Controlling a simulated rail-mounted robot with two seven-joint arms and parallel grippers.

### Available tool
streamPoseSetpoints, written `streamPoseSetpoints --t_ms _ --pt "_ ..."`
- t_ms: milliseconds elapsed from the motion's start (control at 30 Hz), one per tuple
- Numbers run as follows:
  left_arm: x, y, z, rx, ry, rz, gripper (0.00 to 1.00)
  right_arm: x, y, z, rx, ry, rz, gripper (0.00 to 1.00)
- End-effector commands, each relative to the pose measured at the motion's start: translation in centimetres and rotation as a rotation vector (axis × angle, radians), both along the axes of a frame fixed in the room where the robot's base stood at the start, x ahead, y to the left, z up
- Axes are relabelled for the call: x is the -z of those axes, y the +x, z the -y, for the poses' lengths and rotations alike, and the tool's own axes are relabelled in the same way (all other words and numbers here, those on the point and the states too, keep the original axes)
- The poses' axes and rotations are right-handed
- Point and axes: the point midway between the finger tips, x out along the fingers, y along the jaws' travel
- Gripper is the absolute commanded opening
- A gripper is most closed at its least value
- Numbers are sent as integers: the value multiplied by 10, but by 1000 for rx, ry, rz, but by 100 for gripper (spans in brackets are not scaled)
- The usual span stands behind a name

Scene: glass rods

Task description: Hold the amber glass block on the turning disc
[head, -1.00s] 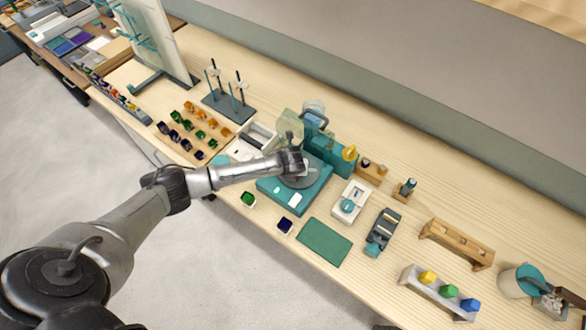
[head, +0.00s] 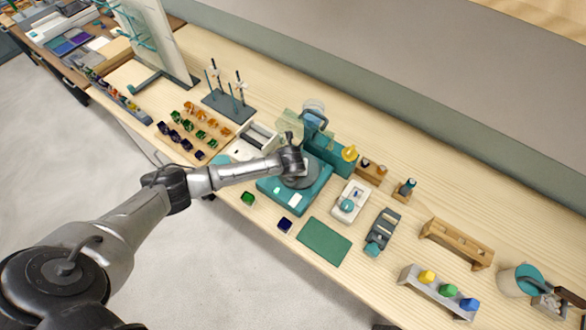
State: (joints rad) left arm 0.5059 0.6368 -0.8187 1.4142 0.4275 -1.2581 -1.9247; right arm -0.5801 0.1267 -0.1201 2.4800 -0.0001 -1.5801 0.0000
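The turning disc (head: 303,182) is a grey round plate on a teal machine (head: 318,186) in the middle of the bench. My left arm reaches in from the left, and its gripper (head: 293,160) is over the disc's left side. The wrist hides the fingers, so I cannot tell whether they are open or shut. I cannot make out an amber block at the disc; it may be hidden under the gripper. Several amber blocks (head: 189,106) stand in the wooden rack left of the machine. My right gripper is not clearly identifiable.
A dark blue block (head: 285,224) and a green block (head: 248,198) lie near the front edge. A green mat (head: 324,242) lies right of them. A grey rack (head: 436,295) with coloured pieces and a wooden stand (head: 456,243) are to the right. The bench's back right is clear.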

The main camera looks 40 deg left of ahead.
Motion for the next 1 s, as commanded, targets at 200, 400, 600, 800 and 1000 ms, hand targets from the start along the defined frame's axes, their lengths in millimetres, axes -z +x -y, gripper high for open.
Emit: streamPoseSetpoints --t_ms 200,400,600,800,1000 --pt "2 -1 0 0 1 -3 24 -1 0 -1 1 2 0 43" --pt "1 -1 0 0 1 -3 24 -2 0 -2 5 7 0 43" --pt "1 -1 0 0 1 -3 24 -4 0 -3 7 11 0 43" --pt "1 -1 0 0 1 -3 24 -5 0 -3 7 11 0 43" --pt "1 -1 0 0 1 -3 24 -6 0 -3 6 9 0 43"
